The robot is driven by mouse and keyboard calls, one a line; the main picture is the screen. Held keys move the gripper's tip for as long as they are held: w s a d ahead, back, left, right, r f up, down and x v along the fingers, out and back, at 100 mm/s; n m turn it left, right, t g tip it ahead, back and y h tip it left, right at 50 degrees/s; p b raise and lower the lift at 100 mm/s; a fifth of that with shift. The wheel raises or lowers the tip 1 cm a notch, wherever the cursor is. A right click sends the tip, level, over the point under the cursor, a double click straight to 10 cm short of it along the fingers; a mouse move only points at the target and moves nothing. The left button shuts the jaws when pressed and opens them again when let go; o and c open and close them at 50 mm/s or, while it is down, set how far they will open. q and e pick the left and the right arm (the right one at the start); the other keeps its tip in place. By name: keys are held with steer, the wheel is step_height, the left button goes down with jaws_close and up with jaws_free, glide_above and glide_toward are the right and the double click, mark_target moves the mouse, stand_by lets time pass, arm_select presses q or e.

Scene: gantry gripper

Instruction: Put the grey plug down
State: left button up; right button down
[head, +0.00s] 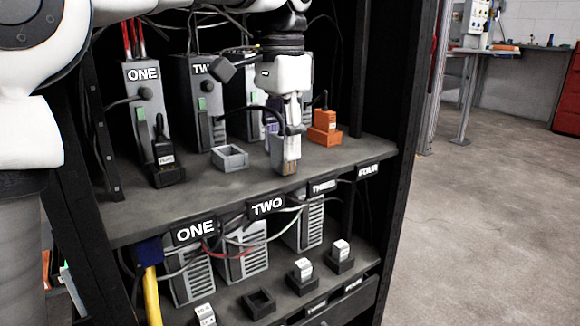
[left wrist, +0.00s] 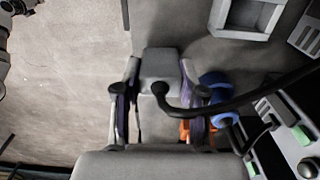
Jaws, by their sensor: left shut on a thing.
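My left gripper (head: 291,128) hangs over the upper shelf in the head view, its fingers pointing down. It is shut on the grey plug (head: 285,156), which hangs near the shelf's front edge; whether it touches the shelf I cannot tell. In the left wrist view the grey plug (left wrist: 160,68) sits between the two fingers, with a dark cable running off to the right. An empty grey square holder (head: 230,157) stands on the shelf to the left of the plug. The holder also shows at the top of the left wrist view (left wrist: 238,32). My right gripper is not seen.
A black plug (head: 164,152) in its holder stands at the left of the upper shelf (head: 205,186). An orange plug (head: 325,121) stands at the right. Grey units and cables stand behind. The lower shelf bears white plugs and an empty black holder (head: 260,303).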

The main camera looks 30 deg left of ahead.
mark_target(280, 135)
arm_select(q)
steer(key=shift+a+f, duration=0.1)
steer(key=shift+f, duration=0.25)
steer(key=shift+s+r, duration=0.1)
steer(key=shift+r, duration=0.15)
steer(key=shift+f, duration=0.2)
steer(key=o, duration=1.1)
steer(key=shift+c, duration=0.2)
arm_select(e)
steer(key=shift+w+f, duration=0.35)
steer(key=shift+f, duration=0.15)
arm_select(q)
step_height(280, 135, up, 8)
steer(key=p, duration=0.6)
steer(key=shift+p, duration=0.3)
steer(key=shift+f, duration=0.1)
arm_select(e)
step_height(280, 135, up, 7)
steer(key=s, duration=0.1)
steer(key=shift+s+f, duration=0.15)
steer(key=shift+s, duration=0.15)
